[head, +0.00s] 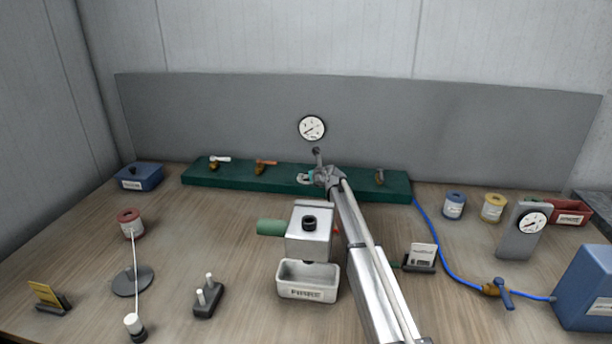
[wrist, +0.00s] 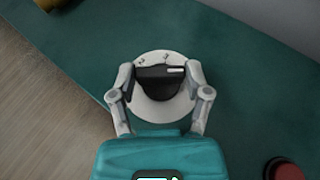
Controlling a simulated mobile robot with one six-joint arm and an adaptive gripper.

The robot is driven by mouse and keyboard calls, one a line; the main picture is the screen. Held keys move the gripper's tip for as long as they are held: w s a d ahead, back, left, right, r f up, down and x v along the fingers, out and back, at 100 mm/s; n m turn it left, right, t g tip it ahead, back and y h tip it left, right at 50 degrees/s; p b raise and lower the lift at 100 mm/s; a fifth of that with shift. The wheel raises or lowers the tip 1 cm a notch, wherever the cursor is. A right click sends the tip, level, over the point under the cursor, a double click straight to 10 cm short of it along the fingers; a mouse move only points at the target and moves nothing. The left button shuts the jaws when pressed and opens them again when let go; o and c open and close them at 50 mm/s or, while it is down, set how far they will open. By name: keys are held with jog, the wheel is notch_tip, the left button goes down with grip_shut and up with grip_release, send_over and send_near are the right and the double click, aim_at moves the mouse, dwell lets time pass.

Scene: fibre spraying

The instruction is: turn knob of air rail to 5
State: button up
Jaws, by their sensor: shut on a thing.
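The air rail (head: 230,178) is a long dark green bar at the back of the table, and its green surface fills much of the wrist view (wrist: 245,85). Its black knob (wrist: 158,82) with a white mark sits on a pale round dial plate (wrist: 150,112). My gripper (wrist: 160,76) is shut on the knob, one finger on each side. In the head view my gripper (head: 318,178) is at the rail and mostly covers the knob. A round white gauge (head: 312,128) stands above the rail. The dial numbers are too small to read.
Valves with a white handle (head: 219,159) and an orange handle (head: 266,162) stand on the rail to the left. A metal box (head: 311,232) and a tray labelled FIBRE (head: 308,290) stand left of my arm. A blue hose (head: 440,254) runs at right.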

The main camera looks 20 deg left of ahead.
jog(key=shift+s, duration=0.2)
dwell(0.3)
jog(key=o, duration=1.2)
jog(key=shift+r, duration=0.1)
jog(key=shift+c, duration=0.2)
jog(key=shift+w, duration=0.1)
